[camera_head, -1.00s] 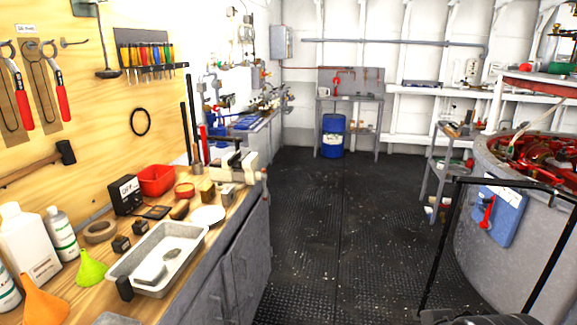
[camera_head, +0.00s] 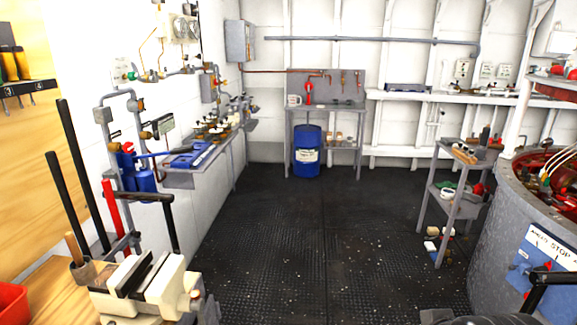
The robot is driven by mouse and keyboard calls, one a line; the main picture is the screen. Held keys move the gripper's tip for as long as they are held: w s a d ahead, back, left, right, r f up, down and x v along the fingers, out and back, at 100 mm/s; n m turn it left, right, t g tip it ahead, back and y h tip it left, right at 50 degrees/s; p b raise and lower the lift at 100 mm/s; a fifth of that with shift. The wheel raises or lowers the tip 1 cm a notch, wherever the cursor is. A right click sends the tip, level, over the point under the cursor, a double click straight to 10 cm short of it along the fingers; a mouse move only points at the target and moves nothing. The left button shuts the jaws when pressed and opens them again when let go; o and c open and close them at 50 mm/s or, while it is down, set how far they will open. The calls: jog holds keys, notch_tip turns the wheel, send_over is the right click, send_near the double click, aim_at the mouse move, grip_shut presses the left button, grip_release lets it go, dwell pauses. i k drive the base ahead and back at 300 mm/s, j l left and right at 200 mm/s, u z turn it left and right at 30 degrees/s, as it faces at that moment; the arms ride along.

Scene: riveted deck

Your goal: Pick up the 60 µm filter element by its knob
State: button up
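I cannot make out a 60 µm filter element or its knob in the head view. Several small brass and dark fittings (camera_head: 215,127) stand along the left wall bench, too small to tell apart. My gripper is not in view.
A vise (camera_head: 150,288) stands on the wooden bench at lower left. A wall bench (camera_head: 178,178) carries a blue tray (camera_head: 193,154). A blue drum (camera_head: 307,152) stands at the back under a grey table (camera_head: 330,104). A trolley (camera_head: 447,205) and round grey housing (camera_head: 497,235) stand right. The middle deck is clear.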

aim_at(237, 112)
jog(key=i+z, duration=0.1)
jog(key=i, duration=2.1)
jog(key=i+z, duration=0.3)
jog(key=i, duration=1.85)
jog(key=i+l+u, duration=0.2)
jog(key=i+u, duration=0.25)
jog(key=i+l+u, duration=0.65)
jog(key=u, duration=0.2)
jog(key=i+l+u, duration=0.2)
jog(key=l+u, duration=0.25)
jog(key=l, duration=0.15)
jog(key=i+l+u, duration=0.15)
jog(key=l+u, duration=0.55)
jog(key=l, duration=0.25)
jog(key=k+l+u, duration=0.1)
jog(key=l+u, duration=0.2)
jog(key=l, duration=0.15)
jog(key=k+l+u, duration=0.1)
jog(key=l+u, duration=0.15)
jog(key=l, duration=0.25)
jog(key=k+l+u, duration=0.15)
jog(key=l+u, duration=0.15)
jog(key=l, duration=0.15)
jog(key=i+l, duration=0.1)
jog(key=i, duration=1.05)
jog(key=i+l, duration=0.15)
jog(key=i, duration=1)
